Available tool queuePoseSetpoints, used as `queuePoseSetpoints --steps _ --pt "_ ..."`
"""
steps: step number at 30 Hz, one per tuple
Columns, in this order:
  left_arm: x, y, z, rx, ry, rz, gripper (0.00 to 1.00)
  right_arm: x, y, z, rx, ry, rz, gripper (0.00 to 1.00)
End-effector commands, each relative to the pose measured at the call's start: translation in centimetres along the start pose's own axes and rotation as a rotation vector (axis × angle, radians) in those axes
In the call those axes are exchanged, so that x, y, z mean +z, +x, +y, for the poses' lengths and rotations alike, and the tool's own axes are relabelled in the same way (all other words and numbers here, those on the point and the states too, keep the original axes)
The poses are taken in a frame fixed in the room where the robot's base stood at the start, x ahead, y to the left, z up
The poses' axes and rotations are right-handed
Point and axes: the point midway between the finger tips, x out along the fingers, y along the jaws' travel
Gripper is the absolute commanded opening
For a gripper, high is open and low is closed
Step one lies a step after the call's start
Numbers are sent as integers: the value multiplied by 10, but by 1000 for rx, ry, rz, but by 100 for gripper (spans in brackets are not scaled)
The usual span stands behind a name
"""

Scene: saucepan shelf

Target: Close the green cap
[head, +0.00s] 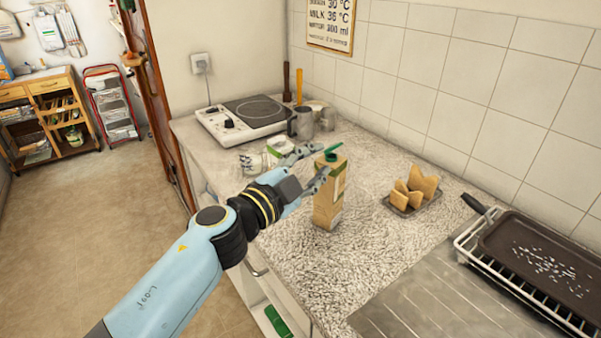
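A tan carton (330,200) with a green and white label stands upright on the speckled counter. Its green cap (332,152) sits on top and looks tilted up, as if hinged open. My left gripper (318,168) comes in from the left with its fingers spread open. One finger reaches toward the carton's upper left side, just below the cap. I cannot tell whether it touches the carton. My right gripper is not in view.
A hot plate (242,116) stands at the back left, with metal mugs (301,124) beside it. A toast holder (413,194) sits right of the carton. A dark tray (540,262) on a wire rack is at the right. The counter in front of the carton is clear.

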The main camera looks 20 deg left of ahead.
Motion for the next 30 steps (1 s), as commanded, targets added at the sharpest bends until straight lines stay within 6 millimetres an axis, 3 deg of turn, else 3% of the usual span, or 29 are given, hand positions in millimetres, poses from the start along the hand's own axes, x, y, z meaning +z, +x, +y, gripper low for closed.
queuePoseSetpoints --steps 3,8,17,22,23,26,29,30 --pt "0 -24 1 1 0 0 29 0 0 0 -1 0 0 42" --pt "0 -42 0 1 0 0 29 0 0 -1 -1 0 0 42" --pt "0 -47 0 -1 -1 1 29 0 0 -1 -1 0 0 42" --pt "12 -50 6 -9 -25 -28 42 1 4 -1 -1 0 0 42" --pt "22 -53 10 -15 -42 -51 42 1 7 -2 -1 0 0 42" --pt "75 -71 36 -40 -143 -187 42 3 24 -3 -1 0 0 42" --pt "156 -108 96 -22 -279 -402 42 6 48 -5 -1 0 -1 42" --pt "187 -125 128 6 -327 -481 42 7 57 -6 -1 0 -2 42"
